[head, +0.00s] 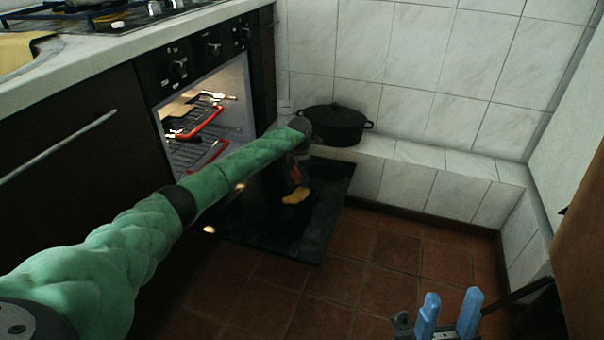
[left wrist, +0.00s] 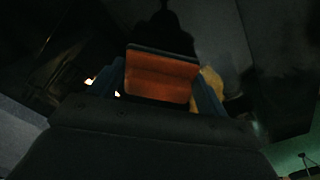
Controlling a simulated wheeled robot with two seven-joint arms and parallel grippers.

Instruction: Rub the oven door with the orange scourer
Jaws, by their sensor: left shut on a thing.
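The oven door (head: 325,215) is folded down open, a dark glossy panel above the floor. My left gripper (head: 297,178) is over the door at the end of my green arm, pointing down. In the left wrist view its blue fingers (left wrist: 162,85) are shut on the orange scourer (left wrist: 160,78), which has a dark layer along one edge. In the head view the scourer is mostly hidden in shadow, and I cannot tell whether it touches the door. My right gripper (head: 450,305) is low at the front right, its blue fingers apart and empty.
A yellow piece (head: 296,196) shows at the door just below my left gripper. The lit oven (head: 205,125) holds racks and red-edged items. A black lidded pot (head: 338,125) stands on the tiled ledge (head: 420,155) behind. The brown tiled floor (head: 400,265) is clear.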

